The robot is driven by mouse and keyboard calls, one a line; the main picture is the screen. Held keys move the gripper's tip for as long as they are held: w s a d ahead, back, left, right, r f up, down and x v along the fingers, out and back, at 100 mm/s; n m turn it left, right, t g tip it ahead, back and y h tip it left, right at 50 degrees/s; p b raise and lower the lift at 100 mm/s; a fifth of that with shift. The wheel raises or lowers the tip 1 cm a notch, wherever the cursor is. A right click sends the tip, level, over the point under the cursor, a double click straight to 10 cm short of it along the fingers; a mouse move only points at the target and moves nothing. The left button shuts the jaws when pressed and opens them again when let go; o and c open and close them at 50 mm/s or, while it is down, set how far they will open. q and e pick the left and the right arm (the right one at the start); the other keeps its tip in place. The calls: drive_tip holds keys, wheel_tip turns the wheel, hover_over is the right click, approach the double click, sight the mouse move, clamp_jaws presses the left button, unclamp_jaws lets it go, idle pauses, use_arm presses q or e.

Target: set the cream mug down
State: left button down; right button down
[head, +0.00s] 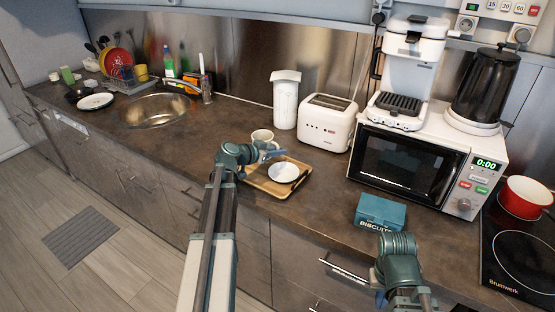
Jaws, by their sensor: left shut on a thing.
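The cream mug (262,135) is at the middle of the counter, just behind the wooden tray (263,184). My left gripper (272,154) is shut on the mug and partly covers its lower part. I cannot tell whether the mug's base touches the counter or the tray. My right gripper (381,299) is low at the bottom right, near the counter's front edge. My own arm mostly hides it, and its jaws cannot be made out.
A white canister (285,101) and a toaster (327,122) stand behind the tray. A teal biscuit box (380,212) sits to the right, before the microwave (411,167). A red pot (525,198) is by the hob. Bare counter (205,132) lies left of the mug.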

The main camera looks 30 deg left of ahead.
sight(278, 167)
use_arm(q)
drive_tip(key=shift+w+a+f+b, duration=0.1)
drive_tip(key=shift+f+b, duration=0.8)
drive_tip(key=shift+w+a+f+b, duration=0.1)
drive_tip(key=shift+f+b, duration=0.75)
drive_tip(key=shift+f, duration=0.05)
drive_tip(key=shift+f, duration=0.15)
drive_tip(key=c, duration=0.9)
unclamp_jaws()
drive_tip(key=shift+r, duration=0.2)
drive_tip(key=shift+s+r, duration=0.15)
drive_tip(key=shift+s, duration=0.1)
drive_tip(key=p+v, duration=0.4)
drive_tip(key=v, duration=0.6)
drive_tip(key=shift+s+a, duration=0.1)
drive_tip(key=shift+s, duration=0.05)
drive_tip(key=shift+s+a+r+p, duration=0.2)
drive_tip(key=shift+s+p, duration=0.1)
drive_tip(key=shift+s, duration=0.2)
drive_tip(key=shift+f, duration=0.1)
